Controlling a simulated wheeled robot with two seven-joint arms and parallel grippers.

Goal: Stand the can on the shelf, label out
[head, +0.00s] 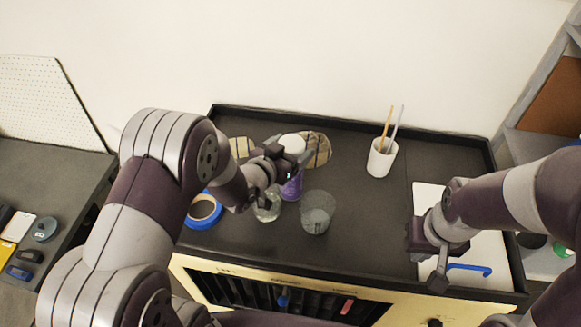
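A grey shelf unit (540,148) stands at the right edge, partly hidden by my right arm. The can's label side cannot be made out.
A clear glass jar (267,208), a grey translucent cup (318,212) and a blue tape roll (204,212) stand close to the can. A white cup with brushes (381,160) stands farther right. A blue handle-like item (470,268) lies on the white board (490,250). A raised rim edges the worktop.

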